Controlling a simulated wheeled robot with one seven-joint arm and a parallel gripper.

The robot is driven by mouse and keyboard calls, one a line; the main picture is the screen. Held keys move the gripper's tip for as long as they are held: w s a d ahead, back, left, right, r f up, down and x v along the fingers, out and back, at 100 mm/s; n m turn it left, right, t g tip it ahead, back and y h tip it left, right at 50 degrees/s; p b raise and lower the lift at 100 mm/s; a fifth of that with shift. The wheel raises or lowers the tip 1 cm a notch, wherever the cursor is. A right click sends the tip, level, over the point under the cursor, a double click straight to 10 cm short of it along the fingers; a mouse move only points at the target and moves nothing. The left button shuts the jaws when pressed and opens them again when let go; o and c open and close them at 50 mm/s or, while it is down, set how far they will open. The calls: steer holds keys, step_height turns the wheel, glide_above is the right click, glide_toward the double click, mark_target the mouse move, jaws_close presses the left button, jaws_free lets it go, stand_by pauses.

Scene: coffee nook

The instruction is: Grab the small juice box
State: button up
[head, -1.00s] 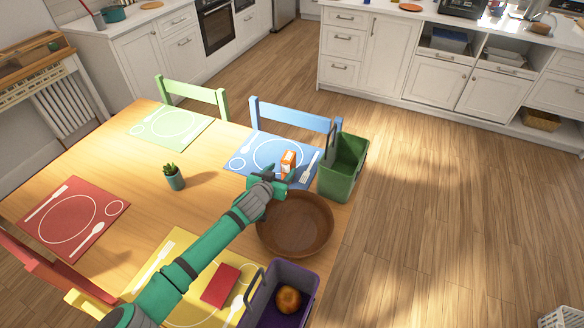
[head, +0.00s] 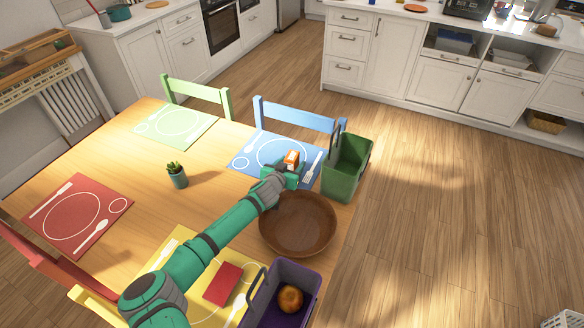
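The small juice box (head: 291,158) is orange and white and stands on the blue placemat (head: 243,163), near the table's far right side. My gripper (head: 289,174) is right at the near side of the juice box, and its fingers overlap the lower part of the box in the head view. The fingertips are small and partly hidden behind the gripper's body. I cannot tell whether they are around the box or closed on it.
A brown bowl (head: 297,224) sits just below my gripper. A green bin (head: 346,167) stands to the right. A purple bin (head: 285,295) holds an orange fruit (head: 290,298). A potted plant (head: 176,175) stands left. A red book-like object (head: 223,284) lies on the yellow placemat (head: 180,245).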

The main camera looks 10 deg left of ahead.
steer(key=c, duration=1.3)
steer(key=shift+r, duration=0.15)
